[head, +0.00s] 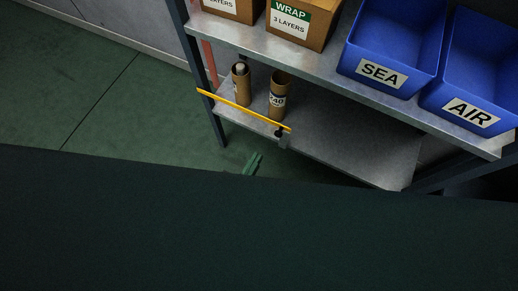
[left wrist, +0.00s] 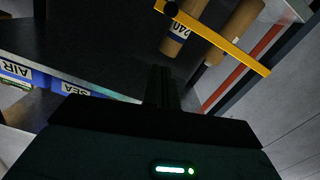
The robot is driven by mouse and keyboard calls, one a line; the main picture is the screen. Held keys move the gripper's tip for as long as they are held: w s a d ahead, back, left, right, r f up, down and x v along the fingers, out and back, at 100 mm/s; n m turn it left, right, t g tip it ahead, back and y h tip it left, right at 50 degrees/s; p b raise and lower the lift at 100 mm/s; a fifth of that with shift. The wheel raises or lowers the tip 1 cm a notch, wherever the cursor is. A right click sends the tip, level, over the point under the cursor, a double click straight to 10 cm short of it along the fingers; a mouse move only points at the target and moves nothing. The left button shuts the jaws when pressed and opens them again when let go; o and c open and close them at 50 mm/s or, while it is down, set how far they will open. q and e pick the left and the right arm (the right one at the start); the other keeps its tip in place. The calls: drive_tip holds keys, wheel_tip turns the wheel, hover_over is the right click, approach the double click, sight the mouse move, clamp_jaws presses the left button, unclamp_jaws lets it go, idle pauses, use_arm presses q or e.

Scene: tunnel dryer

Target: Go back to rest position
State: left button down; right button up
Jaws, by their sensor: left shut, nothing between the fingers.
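My left gripper (head: 252,163) shows as small dark green fingers just above the large dark shape that fills the lower head view. It is shut and empty, below and in front of the lower shelf's left part, apart from the yellow bar. In the left wrist view its closed fingers (left wrist: 160,88) point toward the shelf and the tubes. The rest of the left arm is hidden in the head view. My right gripper is in neither view.
A metal rack has a lower shelf (head: 345,150) with two cardboard tubes (head: 241,85) and a yellow bar (head: 240,110) at its front left. Above are cartons (head: 297,22) and blue bins marked SEA (head: 390,45) and AIR (head: 480,70). Green floor (head: 80,85) is clear at left.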

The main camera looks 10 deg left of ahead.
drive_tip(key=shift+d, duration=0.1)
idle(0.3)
use_arm(q)
drive_tip(key=s+a+f+g+y, duration=0.25)
drive_tip(key=s+a+g, duration=0.4)
drive_tip(key=s, duration=0.65)
drive_tip(key=s+a+f+g+y, duration=0.2)
drive_tip(key=s+a+f+g, duration=0.1)
drive_tip(key=s+a, duration=0.8)
drive_tip(key=w+r+t+p, duration=0.1)
drive_tip(key=w+r+p, duration=0.1)
drive_tip(key=r+p, duration=0.6)
drive_tip(key=w+d+r+t+p, duration=0.1)
drive_tip(key=w+r+p, duration=0.1)
drive_tip(key=r+p, duration=0.5)
drive_tip(key=shift+d+r+m+p, duration=0.25)
drive_tip(key=shift+r+m+p, duration=0.1)
drive_tip(key=shift+r, duration=0.15)
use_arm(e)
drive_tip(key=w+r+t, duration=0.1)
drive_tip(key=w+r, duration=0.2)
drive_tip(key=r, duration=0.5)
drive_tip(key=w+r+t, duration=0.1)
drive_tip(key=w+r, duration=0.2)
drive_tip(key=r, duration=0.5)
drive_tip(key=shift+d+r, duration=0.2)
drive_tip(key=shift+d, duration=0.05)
